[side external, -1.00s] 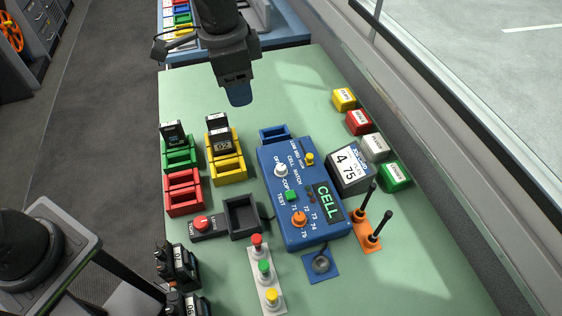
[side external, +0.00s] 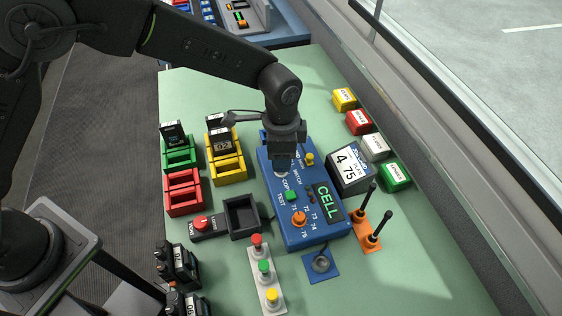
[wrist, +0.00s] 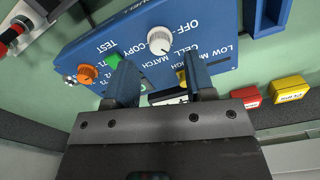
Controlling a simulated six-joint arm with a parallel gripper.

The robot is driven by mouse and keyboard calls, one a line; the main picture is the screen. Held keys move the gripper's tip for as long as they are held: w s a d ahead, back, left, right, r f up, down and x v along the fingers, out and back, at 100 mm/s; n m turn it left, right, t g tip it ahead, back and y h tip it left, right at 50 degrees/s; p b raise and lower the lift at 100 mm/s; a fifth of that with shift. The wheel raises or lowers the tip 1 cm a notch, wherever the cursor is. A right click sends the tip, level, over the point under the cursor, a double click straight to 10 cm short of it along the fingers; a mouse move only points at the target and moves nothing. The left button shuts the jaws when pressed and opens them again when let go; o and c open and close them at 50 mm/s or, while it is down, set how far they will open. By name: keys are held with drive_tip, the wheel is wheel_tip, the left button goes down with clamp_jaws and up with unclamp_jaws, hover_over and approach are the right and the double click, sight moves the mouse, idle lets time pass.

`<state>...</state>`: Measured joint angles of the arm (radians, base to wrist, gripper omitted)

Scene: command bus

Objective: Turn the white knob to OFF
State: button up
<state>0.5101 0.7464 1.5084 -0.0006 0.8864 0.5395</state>
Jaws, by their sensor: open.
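The white knob (wrist: 160,40) is on the blue control box (wrist: 90,42), near the printed words OFF, COPY and CELL MATCH. Its exact pointing direction is too small to read. In the wrist view, my gripper (wrist: 160,68) is open, its two blue fingers apart and empty. The knob shows just beyond the gap between the fingertips. In the side view, my gripper (side external: 283,168) is over the upper left part of the blue box (side external: 318,232) and hides most of the knob. I cannot tell whether the fingers touch it.
On the box are an orange knob (side external: 299,219), a green button (side external: 291,196), a yellow knob (side external: 309,159) and a green CELL display (side external: 326,202). A 475 display block (side external: 350,168) and coloured buttons stand right. Yellow trays (side external: 228,172) stand left. The green table's lower right is clear.

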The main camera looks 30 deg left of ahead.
drive_tip(key=shift+f, duration=1.85)
drive_tip(key=shift+c, duration=0.4)
clamp_jaws()
drive_tip(key=shift+n, duration=0.3)
drive_tip(key=n, duration=0.5)
drive_tip(key=shift+n, duration=0.3)
drive_tip(key=n, duration=0.5)
drive_tip(key=shift+n, duration=0.3)
